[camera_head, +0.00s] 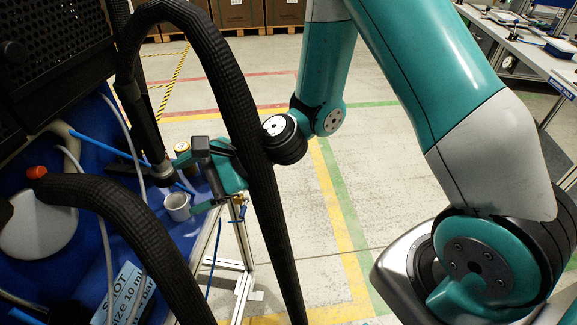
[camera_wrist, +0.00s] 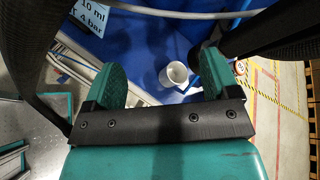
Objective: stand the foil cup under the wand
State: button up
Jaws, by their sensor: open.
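The foil cup (camera_head: 177,207) is a small grey-silver cup, standing upright on a blue surface. It also shows in the wrist view (camera_wrist: 174,76), beyond my fingers and between their lines, closer to the right one. The wand (camera_head: 147,125) is a dark tube with a metal tip, above and slightly left of the cup in the head view. In the wrist view a dark tube that looks like the wand (camera_wrist: 262,32) enters at upper right. My gripper (camera_head: 196,184) is open and empty, just right of the cup; its fingers (camera_wrist: 160,78) do not visibly touch it.
Thick black hoses (camera_head: 230,85) arch across the front, one crossing before my arm. A white container (camera_head: 38,222) with a red knob stands left. A yellow-topped item (camera_head: 182,149) sits behind the cup. A label (camera_head: 125,293) lies in front.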

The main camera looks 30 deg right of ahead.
jog(key=s+d+r+n+g+h, duration=0.2)
jog(key=s+d+r+n+h, duration=0.2)
jog(key=s+n, duration=0.4)
jog(key=s+d+r+n+g+h, duration=0.1)
jog(key=s+d+r+n+h, duration=0.3)
jog(key=s+r+n, duration=0.5)
jog(key=d+n, duration=0.2)
jog(key=n, duration=0.2)
jog(key=shift+d+r+g, duration=0.25)
jog(key=shift+g, duration=0.15)
jog(key=shift+s, duration=0.1)
